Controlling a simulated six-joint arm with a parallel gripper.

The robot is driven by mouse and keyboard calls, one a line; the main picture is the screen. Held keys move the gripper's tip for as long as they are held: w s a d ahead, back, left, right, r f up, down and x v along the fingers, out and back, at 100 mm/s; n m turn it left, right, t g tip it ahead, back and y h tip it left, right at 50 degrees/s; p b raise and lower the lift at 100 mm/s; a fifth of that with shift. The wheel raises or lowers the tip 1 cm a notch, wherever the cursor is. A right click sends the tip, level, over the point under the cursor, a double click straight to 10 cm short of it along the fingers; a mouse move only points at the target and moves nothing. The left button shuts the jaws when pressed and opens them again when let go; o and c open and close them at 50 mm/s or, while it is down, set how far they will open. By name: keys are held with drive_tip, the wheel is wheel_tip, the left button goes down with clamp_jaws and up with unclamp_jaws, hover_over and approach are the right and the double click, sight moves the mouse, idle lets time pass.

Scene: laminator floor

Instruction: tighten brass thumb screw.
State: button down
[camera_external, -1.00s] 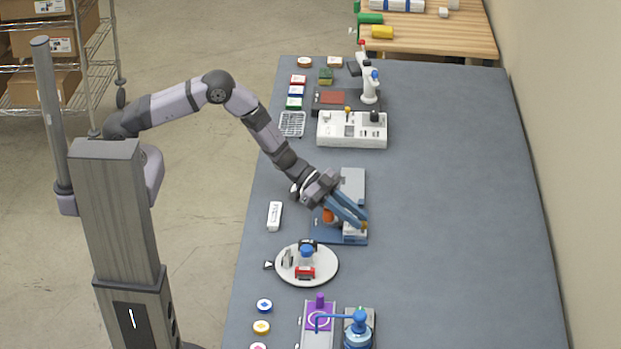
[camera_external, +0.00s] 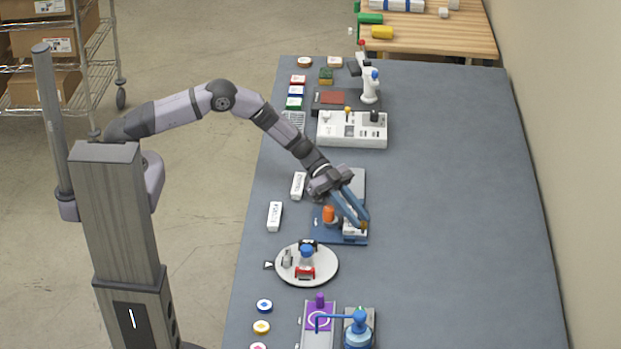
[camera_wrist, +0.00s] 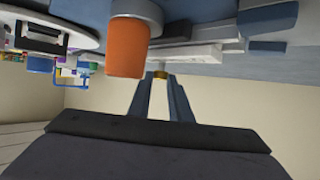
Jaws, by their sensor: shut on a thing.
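The brass thumb screw (camera_external: 365,224) is a small gold knob on the right side of a blue-based fixture (camera_external: 322,237). In the wrist view the screw (camera_wrist: 160,75) shows between my fingertips, against a pale part of the fixture. My gripper (camera_external: 363,222) reaches down from the upper left with long blue fingers and is shut on the screw. Its fingertips also show in the wrist view (camera_wrist: 160,77). Most of the screw is hidden by the fingers. An orange cylinder (camera_external: 328,213) stands on the fixture left of my fingers and looks large in the wrist view (camera_wrist: 127,48).
Two white labelled boxes (camera_external: 275,216) (camera_external: 298,185) lie left of the fixture. A round white turntable (camera_external: 290,279) with small parts is in front. A grey plate (camera_external: 358,182) lies behind my fingers. A white control box (camera_external: 330,138) stands farther back. The table's right side is clear.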

drive_tip(key=c, duration=1.6)
unclamp_jaws()
drive_tip(key=shift+b+v, duration=1.05)
drive_tip(key=shift+v, duration=2.65)
drive_tip(key=shift+d, duration=0.1)
